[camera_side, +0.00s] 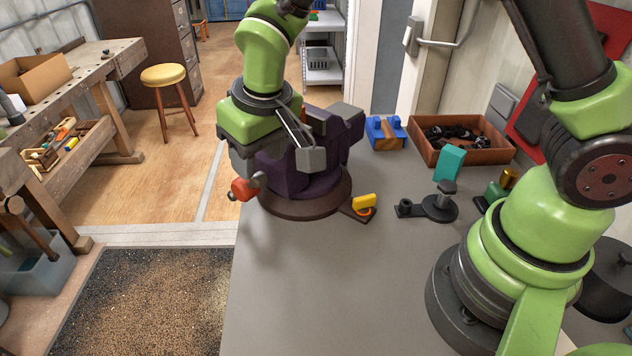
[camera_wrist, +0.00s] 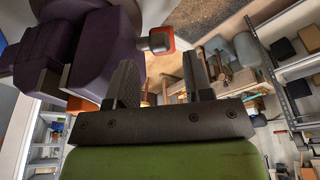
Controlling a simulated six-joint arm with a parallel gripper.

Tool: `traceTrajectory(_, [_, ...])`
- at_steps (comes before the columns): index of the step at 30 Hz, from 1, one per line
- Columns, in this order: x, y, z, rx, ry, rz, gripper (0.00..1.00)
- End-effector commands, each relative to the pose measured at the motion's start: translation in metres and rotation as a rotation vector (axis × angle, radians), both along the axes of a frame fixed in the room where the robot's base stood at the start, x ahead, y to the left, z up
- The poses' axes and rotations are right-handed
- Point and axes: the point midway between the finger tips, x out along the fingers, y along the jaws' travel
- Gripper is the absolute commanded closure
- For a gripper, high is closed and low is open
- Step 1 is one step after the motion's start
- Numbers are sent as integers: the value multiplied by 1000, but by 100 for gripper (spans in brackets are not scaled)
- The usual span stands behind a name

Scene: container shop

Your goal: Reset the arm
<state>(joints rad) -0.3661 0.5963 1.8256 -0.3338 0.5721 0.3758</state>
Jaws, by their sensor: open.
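My gripper (camera_wrist: 160,68) is open in the wrist view, with its two dark fingers apart and nothing held between them. In the side view it is at the purple bench vise (camera_side: 292,176), close against its left part, and its fingers are hard to make out. The vise also fills the upper left of the wrist view (camera_wrist: 92,48), beside the left finger. I cannot tell whether they touch. The vise's red-orange handle end (camera_side: 243,188) sticks out at its left; it also shows beyond the fingers in the wrist view (camera_wrist: 170,40).
The grey bench top (camera_side: 330,270) is clear in front of the vise. A yellow stool (camera_side: 164,75) stands on the floor.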

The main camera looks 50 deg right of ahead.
Motion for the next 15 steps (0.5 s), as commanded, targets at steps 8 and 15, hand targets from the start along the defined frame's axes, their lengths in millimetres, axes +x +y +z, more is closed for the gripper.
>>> traceTrajectory(8, [1, -1, 1, -4, 10, -1, 53])
traceTrajectory(15, [8, -3, 10, -20, 136, -10, 53])
